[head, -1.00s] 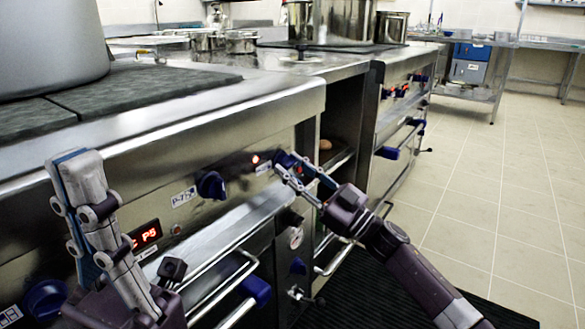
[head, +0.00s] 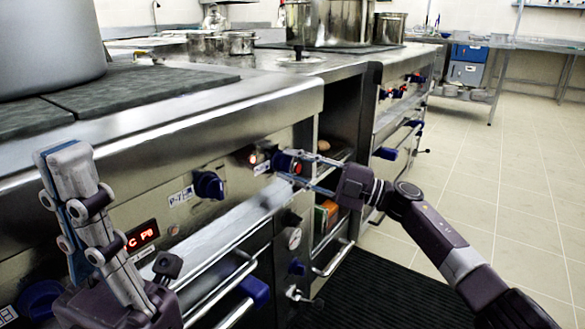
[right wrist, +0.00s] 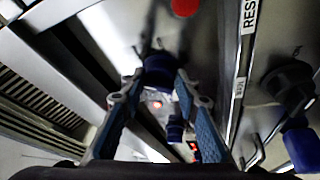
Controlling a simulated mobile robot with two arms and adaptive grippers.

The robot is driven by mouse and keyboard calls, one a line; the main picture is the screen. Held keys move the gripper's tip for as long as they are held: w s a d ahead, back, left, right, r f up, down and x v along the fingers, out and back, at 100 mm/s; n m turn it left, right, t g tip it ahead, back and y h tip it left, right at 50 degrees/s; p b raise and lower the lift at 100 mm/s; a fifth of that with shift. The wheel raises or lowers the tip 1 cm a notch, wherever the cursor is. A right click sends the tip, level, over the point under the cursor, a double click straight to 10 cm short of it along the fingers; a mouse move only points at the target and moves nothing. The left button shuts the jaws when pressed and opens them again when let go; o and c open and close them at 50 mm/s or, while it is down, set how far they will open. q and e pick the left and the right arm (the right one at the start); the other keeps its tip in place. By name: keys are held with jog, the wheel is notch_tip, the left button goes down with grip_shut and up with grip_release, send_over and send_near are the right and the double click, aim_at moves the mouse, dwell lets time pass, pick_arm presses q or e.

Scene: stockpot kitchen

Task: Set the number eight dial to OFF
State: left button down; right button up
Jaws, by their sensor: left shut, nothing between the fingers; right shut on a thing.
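A blue dial (head: 283,161) sits at the right end of the stove's front panel, beside a small indicator light (head: 252,158) and a label. I cannot read a number eight on it. My right gripper (head: 286,168) is shut on this dial, which shows between the fingertips in the right wrist view (right wrist: 159,72). Another blue dial (head: 208,185) is to the left on the same panel, next to a label reading P-7. My left gripper (head: 64,152) is shut and empty, pointing up in front of the panel at the left.
A red display (head: 141,236) appears to read P8. Steel rails and a blue-ended handle (head: 255,291) stick out below the panel. A large pot (head: 50,45) stands on the stove top. An open shelf bay lies just right of the dial.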

jog(key=n+g+h+p, duration=0.1)
jog(key=n, duration=0.3)
jog(key=shift+r+n, duration=0.15)
jog(key=shift+n, duration=0.15)
jog(key=shift+n+g+h+p, duration=0.4)
jog(key=shift+n+h, duration=0.2)
jog(key=shift+n, duration=0.5)
jog(key=o, duration=1.1)
jog(key=v, duration=1.2)
